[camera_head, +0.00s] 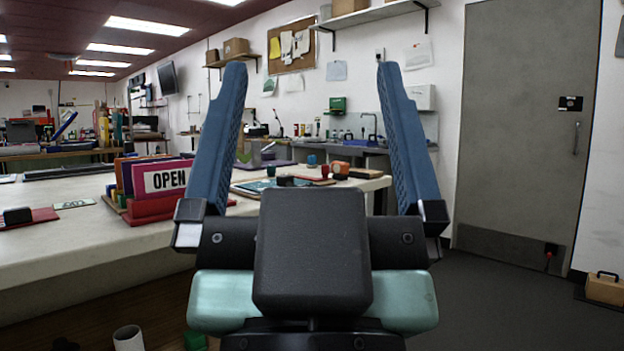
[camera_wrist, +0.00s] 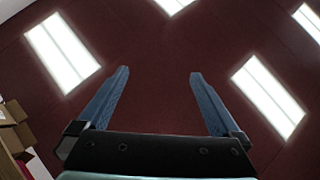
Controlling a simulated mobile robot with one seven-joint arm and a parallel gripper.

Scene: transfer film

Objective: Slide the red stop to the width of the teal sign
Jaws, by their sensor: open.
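My gripper (camera_head: 311,68) is raised in front of the head camera, its two blue fingers spread wide with nothing between them. In the wrist view the gripper (camera_wrist: 159,73) points at the ceiling and is empty. A flat teal panel (camera_head: 256,187), possibly the teal sign, lies on the table behind my left finger, partly hidden. A small red piece (camera_head: 325,171) stands near it at the table's far right; I cannot tell whether it is the red stop. My gripper is apart from both.
A purple OPEN sign (camera_head: 164,179) stands in a red holder on the white table (camera_head: 70,255), with other coloured signs behind it. A red mat (camera_head: 40,217) with a black block lies at left. Grey floor (camera_head: 500,305) is open at right, before a door (camera_head: 520,130).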

